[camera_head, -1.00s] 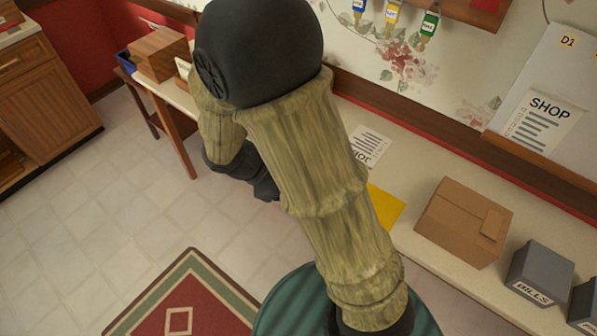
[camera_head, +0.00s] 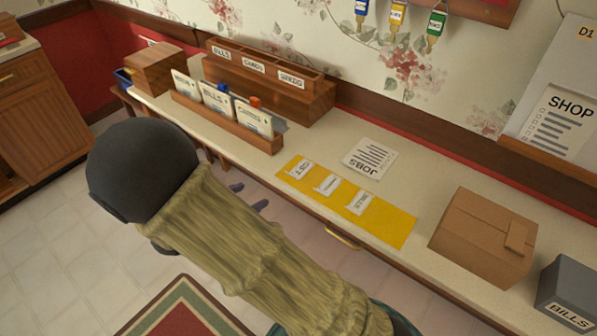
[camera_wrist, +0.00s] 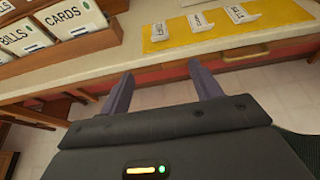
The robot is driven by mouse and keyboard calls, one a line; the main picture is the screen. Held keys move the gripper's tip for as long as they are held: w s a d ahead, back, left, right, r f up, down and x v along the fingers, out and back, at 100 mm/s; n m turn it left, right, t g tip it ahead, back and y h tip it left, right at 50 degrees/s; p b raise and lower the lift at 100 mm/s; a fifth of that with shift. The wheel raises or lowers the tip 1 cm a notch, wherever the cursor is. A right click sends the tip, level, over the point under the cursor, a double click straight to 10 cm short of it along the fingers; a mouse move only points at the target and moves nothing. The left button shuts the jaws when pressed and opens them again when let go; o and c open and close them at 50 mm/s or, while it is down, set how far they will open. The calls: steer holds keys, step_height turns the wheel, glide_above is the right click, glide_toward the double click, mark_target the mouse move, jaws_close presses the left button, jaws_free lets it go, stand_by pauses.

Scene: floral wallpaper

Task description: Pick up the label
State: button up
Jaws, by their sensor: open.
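Three white labels lie in a row on a yellow mat on the counter: a left label (camera_head: 299,168), a middle label (camera_head: 327,185) and a right label (camera_head: 360,201). The yellow mat (camera_head: 395,228) also shows in the wrist view (camera_wrist: 291,12). There, the labels are the left one (camera_wrist: 160,32), the middle one (camera_wrist: 201,21) and the right one (camera_wrist: 240,13). My gripper (camera_wrist: 163,85) is open and empty, in front of and below the counter edge, apart from the labels. In the head view its fingers (camera_head: 248,196) show partly behind my arm.
A wooden rack (camera_head: 262,138) of cards stands left of the mat, with a wooden sorter (camera_head: 310,98) behind it. A JOBS sheet (camera_head: 369,158) lies behind the mat. A cardboard box (camera_head: 484,236) stands to the right. A drawer handle (camera_head: 341,237) sticks out below the counter edge.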

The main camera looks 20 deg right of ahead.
glide_toward(290, 175)
steer(key=w+d, duration=0.1)
steer(key=d, duration=0.1)
steer(key=shift+w+d+f, duration=0.1)
steer(key=shift+d+f, duration=0.15)
steer(key=shift+f, duration=0.15)
steer(key=x, duration=0.5)
steer(key=shift+w+d+r, duration=0.1)
steer(key=shift+r, duration=0.05)
stand_by(0.4)
steer(key=c, duration=1)
